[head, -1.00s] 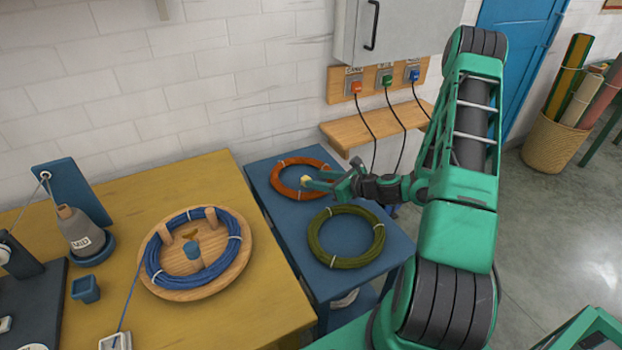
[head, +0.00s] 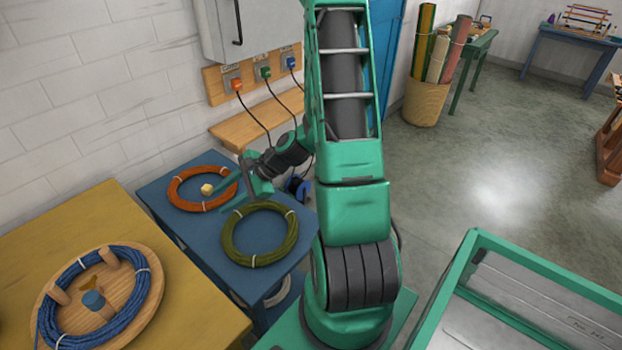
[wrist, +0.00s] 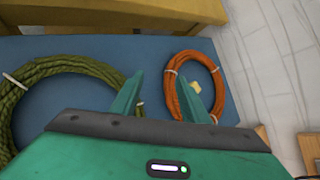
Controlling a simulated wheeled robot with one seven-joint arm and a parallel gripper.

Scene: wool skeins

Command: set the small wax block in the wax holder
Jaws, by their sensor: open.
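I cannot make out a wax holder in the current views.
The orange skein (head: 177,188) and green skein (head: 230,243) lie on the blue table (head: 160,202). A yellow table (head: 190,305) with a blue skein (head: 130,317) on a wooden disc stands at left. Plugs and cords hang above a wooden shelf (head: 240,128) behind.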

